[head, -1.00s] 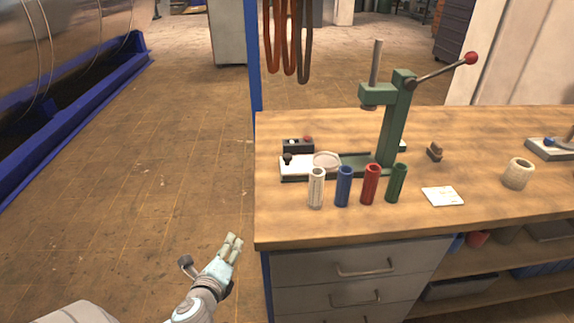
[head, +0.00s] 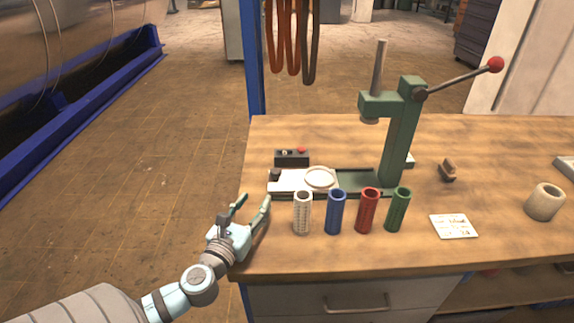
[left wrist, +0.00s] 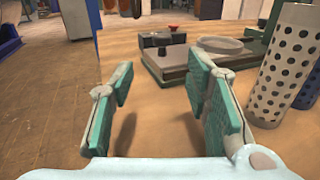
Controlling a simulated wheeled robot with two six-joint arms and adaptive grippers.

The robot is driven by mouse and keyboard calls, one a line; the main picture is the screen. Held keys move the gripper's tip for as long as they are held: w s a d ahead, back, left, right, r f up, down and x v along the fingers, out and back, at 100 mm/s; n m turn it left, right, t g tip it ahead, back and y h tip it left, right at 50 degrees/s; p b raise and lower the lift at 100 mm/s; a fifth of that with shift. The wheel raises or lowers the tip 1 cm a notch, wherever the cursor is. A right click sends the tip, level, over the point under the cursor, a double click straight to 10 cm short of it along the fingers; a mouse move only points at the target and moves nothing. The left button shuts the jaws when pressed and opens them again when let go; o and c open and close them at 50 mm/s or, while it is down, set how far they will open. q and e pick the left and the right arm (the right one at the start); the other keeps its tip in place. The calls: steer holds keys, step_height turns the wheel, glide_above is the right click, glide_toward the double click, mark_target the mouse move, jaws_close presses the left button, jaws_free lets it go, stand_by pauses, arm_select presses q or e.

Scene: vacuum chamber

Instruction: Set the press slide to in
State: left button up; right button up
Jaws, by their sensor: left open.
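The press slide (head: 291,181) is a light plate with a dark knob (head: 275,174) at its left end and a round pale dish (head: 320,177) on it. It sits pulled out to the left on the dark rail (head: 362,182) of the green press (head: 399,135). In the left wrist view the slide (left wrist: 200,58) and its dark knob (left wrist: 162,52) lie ahead of the fingers. My left gripper (head: 252,205) is open and empty at the bench's left edge, left of the white perforated cylinder and short of the slide, touching neither. My right gripper is not in view.
White (head: 302,213), blue (head: 336,212), red (head: 367,210) and green (head: 398,209) perforated cylinders stand in front of the slide. A small control box (head: 291,158) is behind it. A label card (head: 453,226), a brush (head: 448,170) and a pale ring (head: 544,202) lie at right.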

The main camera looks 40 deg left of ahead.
mark_target(274, 174)
arm_select(q)
steer(key=shift+w+a+r, duration=0.1)
steer(key=shift+w+a, duration=0.05)
steer(key=shift+w, duration=0.25)
steer(key=x, duration=1.2)
steer(key=shift+w+r, duration=0.2)
steer(key=shift+w, duration=0.3)
jaws_close()
